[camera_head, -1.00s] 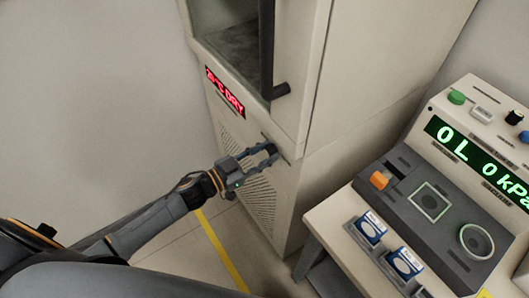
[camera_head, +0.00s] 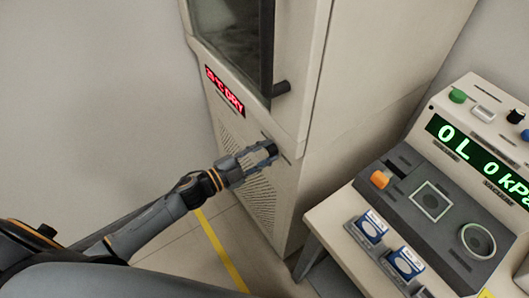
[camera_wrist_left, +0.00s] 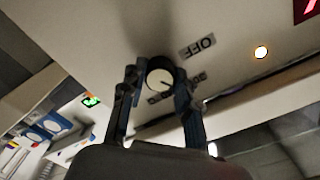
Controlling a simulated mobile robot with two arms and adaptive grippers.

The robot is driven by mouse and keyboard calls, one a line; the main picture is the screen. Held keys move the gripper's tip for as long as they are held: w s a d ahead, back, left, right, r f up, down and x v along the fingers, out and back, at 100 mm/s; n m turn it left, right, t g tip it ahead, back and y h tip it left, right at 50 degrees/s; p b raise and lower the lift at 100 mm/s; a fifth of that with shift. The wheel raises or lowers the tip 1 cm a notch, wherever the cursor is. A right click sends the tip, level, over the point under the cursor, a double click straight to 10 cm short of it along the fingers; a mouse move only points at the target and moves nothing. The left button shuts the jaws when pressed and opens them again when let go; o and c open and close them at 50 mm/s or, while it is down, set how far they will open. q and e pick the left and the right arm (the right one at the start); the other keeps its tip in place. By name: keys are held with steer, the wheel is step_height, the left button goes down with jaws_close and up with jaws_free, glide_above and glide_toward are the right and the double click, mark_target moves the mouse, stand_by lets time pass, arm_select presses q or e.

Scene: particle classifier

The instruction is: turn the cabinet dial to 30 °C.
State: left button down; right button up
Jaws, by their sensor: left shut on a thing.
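The tall beige cabinet (camera_head: 305,105) stands in the middle of the head view. Its red display (camera_head: 225,91) shows a °C reading and DRY; the first digits are blurred. The round dial (camera_wrist_left: 161,76), pale-faced with a dark rim and a pointer mark, sits on the cabinet front beside an OFF label (camera_wrist_left: 198,46). My left gripper (camera_head: 272,150) reaches the cabinet front below the display. In the left wrist view its two fingers (camera_wrist_left: 158,92) are on either side of the dial, shut on it. In the head view the gripper mostly hides the dial. My right gripper is not in view.
A cabinet door with dark glass (camera_head: 235,35) and a black handle (camera_head: 281,88) is above my gripper. At right stands a bench (camera_head: 325,222) with a grey panel, an orange knob (camera_head: 380,179), blue-white boxes (camera_head: 371,226) and a green-lit display (camera_head: 480,158). Floor at left is clear.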

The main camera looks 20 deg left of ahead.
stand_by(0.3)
arm_select(q)
steer(key=c, duration=1)
jaws_free()
steer(key=v, duration=1.2)
steer(key=shift+r, duration=0.1)
